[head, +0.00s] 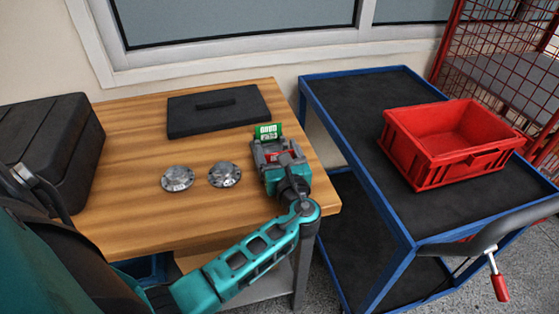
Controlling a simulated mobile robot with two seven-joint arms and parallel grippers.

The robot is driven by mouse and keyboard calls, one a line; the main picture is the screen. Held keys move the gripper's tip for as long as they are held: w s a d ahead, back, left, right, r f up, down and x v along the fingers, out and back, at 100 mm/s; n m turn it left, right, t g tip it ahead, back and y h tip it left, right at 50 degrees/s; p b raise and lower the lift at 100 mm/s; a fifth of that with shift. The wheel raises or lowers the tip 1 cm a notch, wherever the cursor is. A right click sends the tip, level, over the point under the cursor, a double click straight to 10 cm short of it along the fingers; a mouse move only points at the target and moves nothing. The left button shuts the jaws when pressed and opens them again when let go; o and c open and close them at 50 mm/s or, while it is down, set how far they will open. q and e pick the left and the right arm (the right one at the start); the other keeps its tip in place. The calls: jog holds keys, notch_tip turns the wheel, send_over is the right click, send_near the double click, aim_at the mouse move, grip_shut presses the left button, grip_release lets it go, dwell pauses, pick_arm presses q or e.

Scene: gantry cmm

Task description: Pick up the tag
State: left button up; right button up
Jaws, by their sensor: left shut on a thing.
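A small green tag (267,130) with white lettering stands up at the far end of my left gripper (267,142), towards the back right of the wooden table. My left gripper is shut on the tag. Its arm reaches up over the table's front edge. The gripper's body hides the tag's lower part, so I cannot tell whether the tag touches the table. My right gripper is not in view.
Two round metal flanges (177,178) (224,174) lie left of my gripper on the wooden table (125,215). A black flat case (218,109) lies behind, and a black box (50,140) stands at left. A blue trolley (345,95) at right carries an empty red crate (455,165).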

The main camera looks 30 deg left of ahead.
pick_arm(q)
jog(key=shift+r, duration=0.1)
notch_tip(320, 180, up, 20)
jog(key=p, duration=0.2)
jog(key=shift+p, duration=0.3)
dwell(0.6)
